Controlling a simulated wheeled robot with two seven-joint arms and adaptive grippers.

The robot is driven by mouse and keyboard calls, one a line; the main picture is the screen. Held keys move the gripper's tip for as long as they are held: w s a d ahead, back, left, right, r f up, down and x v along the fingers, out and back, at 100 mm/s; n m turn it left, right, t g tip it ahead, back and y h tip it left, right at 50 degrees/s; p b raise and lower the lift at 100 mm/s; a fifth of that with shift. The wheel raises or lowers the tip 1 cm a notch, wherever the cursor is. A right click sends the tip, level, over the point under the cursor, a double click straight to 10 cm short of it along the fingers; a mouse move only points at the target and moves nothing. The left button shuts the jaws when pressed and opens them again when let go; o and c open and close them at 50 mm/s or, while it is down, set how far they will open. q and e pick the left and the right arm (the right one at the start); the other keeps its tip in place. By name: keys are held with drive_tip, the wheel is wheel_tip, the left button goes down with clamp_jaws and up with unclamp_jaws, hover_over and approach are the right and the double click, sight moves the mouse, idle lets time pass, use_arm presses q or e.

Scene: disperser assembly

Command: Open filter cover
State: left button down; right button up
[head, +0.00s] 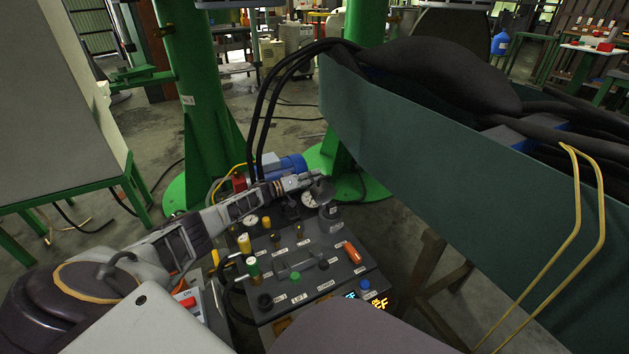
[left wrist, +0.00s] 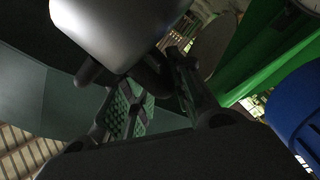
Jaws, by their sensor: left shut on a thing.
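The filter (head: 330,218) is a grey cylinder at the far right corner of the dark control panel (head: 335,268). A grey rounded part, which looks like its cover (head: 322,190), is at its top. My left arm reaches across from the lower left, and my left gripper (head: 309,184) is at this top part. In the left wrist view a smooth grey cylindrical body (left wrist: 115,30) fills the top. The left gripper's green-padded fingers (left wrist: 155,100) are closed around a dark piece below it, which looks like a handle of the cover. The exact contact is dark. My right gripper is out of view.
Gauges, valves, knobs and an orange-red handle (head: 352,252) crowd the panel close to my arm. A blue motor (head: 283,167) stands behind it. Green columns (head: 195,90) rise at the back. A large dark green trough (head: 430,140) with thick black hoses blocks the right side.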

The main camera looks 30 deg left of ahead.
use_arm(q)
drive_tip(key=shift+w+a+f+y, duration=0.1)
drive_tip(key=shift+a+y, duration=0.05)
drive_tip(key=shift+a, duration=0.4)
drive_tip(key=shift+w+a+f+y, duration=0.1)
drive_tip(key=shift+a+y, duration=0.05)
drive_tip(key=shift+a, duration=0.35)
drive_tip(key=c, duration=1.5)
unclamp_jaws()
drive_tip(key=shift+o, duration=0.2)
drive_tip(key=shift+f, duration=0.2)
drive_tip(key=shift+s+d+v, duration=0.1)
drive_tip(key=shift+d+v, duration=0.05)
drive_tip(key=shift+v, duration=1.25)
drive_tip(key=shift+s+d+v, duration=0.1)
drive_tip(key=shift+d+v, duration=0.05)
drive_tip(key=shift+v, duration=1.25)
drive_tip(key=shift+s+d+v, duration=0.1)
drive_tip(key=shift+d+v, duration=0.05)
drive_tip(key=shift+v, duration=2.6)
drive_tip(key=shift+s, duration=0.15)
